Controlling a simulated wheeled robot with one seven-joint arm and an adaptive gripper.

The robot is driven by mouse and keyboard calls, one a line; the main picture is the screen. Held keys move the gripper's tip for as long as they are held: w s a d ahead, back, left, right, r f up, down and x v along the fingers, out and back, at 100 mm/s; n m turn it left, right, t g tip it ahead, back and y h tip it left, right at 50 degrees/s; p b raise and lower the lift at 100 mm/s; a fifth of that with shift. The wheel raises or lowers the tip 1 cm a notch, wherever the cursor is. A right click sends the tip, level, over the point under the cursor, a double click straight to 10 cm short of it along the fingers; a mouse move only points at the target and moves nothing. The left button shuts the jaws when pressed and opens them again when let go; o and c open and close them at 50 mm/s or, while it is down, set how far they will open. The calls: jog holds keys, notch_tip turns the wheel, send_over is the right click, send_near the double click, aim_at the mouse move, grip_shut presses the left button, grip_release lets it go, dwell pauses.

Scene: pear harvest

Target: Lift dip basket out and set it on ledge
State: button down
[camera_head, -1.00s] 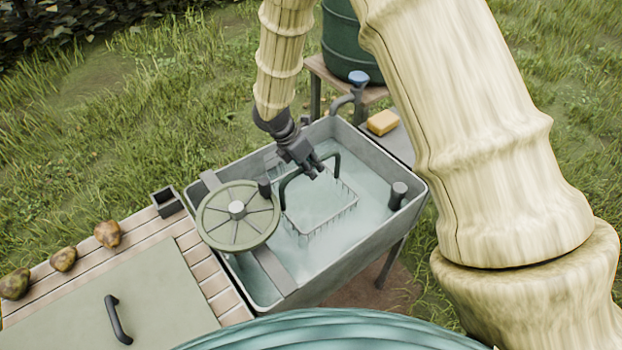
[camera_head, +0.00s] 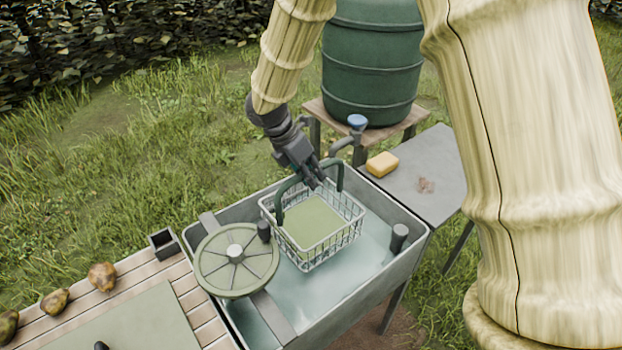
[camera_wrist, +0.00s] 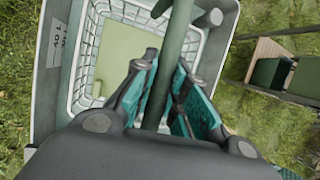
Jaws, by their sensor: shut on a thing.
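The dip basket (camera_head: 345,236) is a white wire basket with a pale green bottom and a dark green arched handle. It hangs level, raised out of the water, over the back part of the grey trough (camera_head: 412,226). My gripper (camera_head: 316,184) is shut on the handle from above. In the wrist view my teal-padded fingers (camera_wrist: 170,95) close around the green handle bar, and the basket's wire wall (camera_wrist: 85,60) shows below. The basket looks empty. The grey ledge (camera_head: 440,160) lies to the right, beyond the trough's rim.
A yellow sponge (camera_head: 382,164) and a brownish patch (camera_head: 425,185) are on the ledge. A blue-handled tap (camera_head: 357,123) on the green barrel (camera_head: 372,70) stands behind the trough. A spoked wheel (camera_head: 236,260) sits on the trough's left. Brown pears (camera_head: 102,276) lie on slats.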

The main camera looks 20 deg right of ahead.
jog(key=shift+r+p, duration=4.2)
jog(key=shift+r, duration=0.15)
